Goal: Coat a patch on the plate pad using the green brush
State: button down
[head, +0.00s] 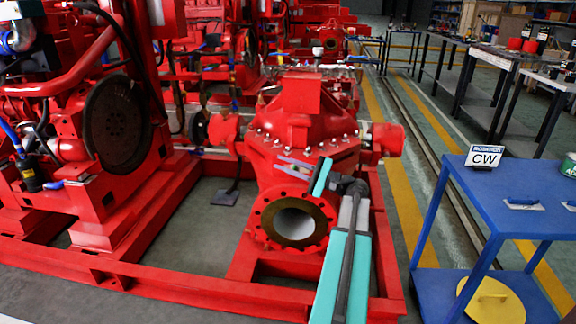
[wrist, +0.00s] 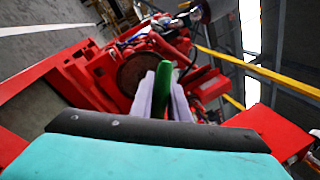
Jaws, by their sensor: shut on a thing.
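My gripper (head: 284,166) shows in the head view in front of the red pump body, above the pump's round open flange. In the wrist view my gripper (wrist: 162,95) has its two pale fingers shut on the green brush (wrist: 165,78). A green strip of the brush stands up between the fingers. The brush's tip cannot be made out, and I cannot pick the brush out in the head view. I cannot tell for sure which surface is the plate pad. A small dark plate (head: 227,197) lies low inside the red base frame, left of the pump.
The red pump (head: 300,120) and its open flange (head: 294,222) are close to my arm. A red engine with a dark flywheel (head: 115,125) stands left. At right, a blue cart (head: 470,205) holds a CW sign (head: 484,157), flat pale tools and a green can (head: 569,166).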

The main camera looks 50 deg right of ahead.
jog(key=shift+w+a+p, duration=0.2)
jog(key=shift+w+a, duration=0.15)
jog(key=shift+w, duration=0.2)
jog(key=shift+w+a+p, duration=0.15)
jog(key=shift+w+a, duration=0.15)
jog(key=shift+w, duration=0.3)
jog(key=shift+w+a+p, duration=0.25)
jog(key=shift+w+a, duration=0.2)
jog(key=shift+w, duration=0.3)
jog(key=shift+w+a+p, duration=0.25)
jog(key=shift+w+a, duration=0.2)
jog(key=shift+w, duration=0.3)
jog(key=shift+a, duration=0.1)
jog(key=shift+s+a+p, duration=0.1)
jog(key=shift+s+a, duration=0.45)
jog(key=shift+a, duration=0.25)
jog(key=shift+s+a+p, duration=0.1)
jog(key=shift+s+a, duration=0.4)
jog(key=shift+a, duration=0.35)
jog(key=shift+s+a+p, duration=0.1)
jog(key=shift+s+a, duration=0.45)
jog(key=shift+a, duration=0.25)
jog(key=shift+s+a, duration=0.1)
jog(key=shift+a, duration=0.05)
jog(key=shift+s+a, duration=0.35)
jog(key=shift+a, duration=0.25)
jog(key=shift+s+a, duration=0.35)
jog(key=shift+a, duration=0.2)
